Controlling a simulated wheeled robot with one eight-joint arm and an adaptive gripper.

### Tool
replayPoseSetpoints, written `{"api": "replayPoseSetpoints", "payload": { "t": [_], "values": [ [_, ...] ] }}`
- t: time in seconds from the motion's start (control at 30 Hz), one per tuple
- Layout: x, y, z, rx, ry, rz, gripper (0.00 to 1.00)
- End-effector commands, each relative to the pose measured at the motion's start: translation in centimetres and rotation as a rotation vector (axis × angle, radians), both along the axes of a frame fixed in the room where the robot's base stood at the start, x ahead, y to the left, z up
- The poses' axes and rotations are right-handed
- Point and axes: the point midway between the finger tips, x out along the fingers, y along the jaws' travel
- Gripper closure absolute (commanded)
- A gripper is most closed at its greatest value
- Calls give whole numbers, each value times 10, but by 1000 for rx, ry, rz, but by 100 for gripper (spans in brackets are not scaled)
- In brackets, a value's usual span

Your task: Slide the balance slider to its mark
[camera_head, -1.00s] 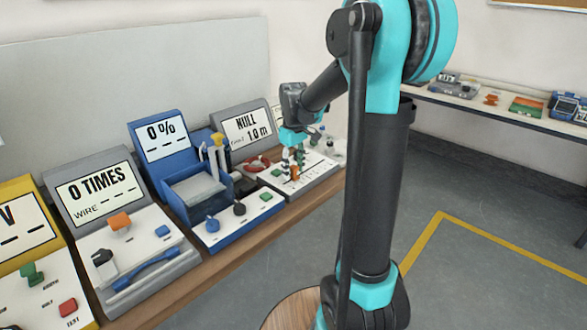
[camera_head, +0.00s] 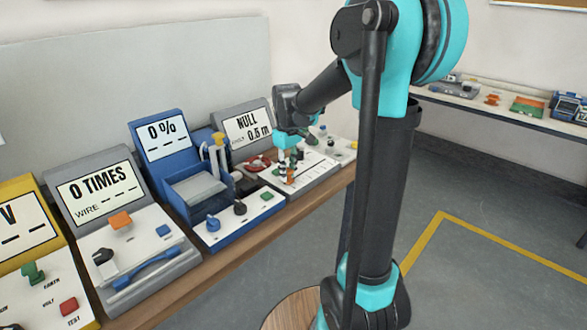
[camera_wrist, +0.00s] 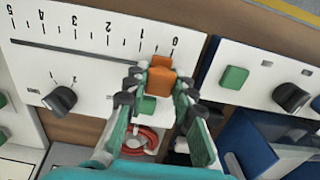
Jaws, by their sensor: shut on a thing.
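The orange balance slider (camera_wrist: 158,82) stands on a slot with a numbered scale on a white panel (camera_wrist: 75,38). In the wrist view it sits between the 0 and 1 marks, near the slot's right end. My gripper (camera_wrist: 157,88) is shut on it, a finger on each side. In the head view the slider (camera_head: 291,174) shows just under my gripper (camera_head: 288,165). The NULL display (camera_head: 246,125) behind the panel reads about 0.5 m; its small digits are hard to read. No separate target mark can be told apart on the scale.
A black knob (camera_wrist: 60,99) and a green button (camera_wrist: 147,104) are on the same panel. A red coiled cable (camera_wrist: 140,140) lies close by. The blue unit (camera_head: 160,140) stands immediately left in the head view. The slot is clear toward the higher numbers.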

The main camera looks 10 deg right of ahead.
Motion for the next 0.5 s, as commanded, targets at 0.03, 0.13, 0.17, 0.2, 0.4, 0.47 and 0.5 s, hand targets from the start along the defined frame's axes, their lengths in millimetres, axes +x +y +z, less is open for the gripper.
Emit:
{"api": "replayPoseSetpoints", "payload": {
  "t": [0.03,0.13,0.17,0.2,0.4,0.47,0.5],
  "values": [
    [-5,8,0,1,0,5,100],
    [-8,13,0,1,0,2,100],
    [-9,13,0,2,0,2,100],
    [-9,13,0,2,0,1,100],
    [-9,13,0,5,2,2,70],
    [-9,13,0,4,2,2,63],
    [-9,13,0,4,2,2,58]
  ]
}}
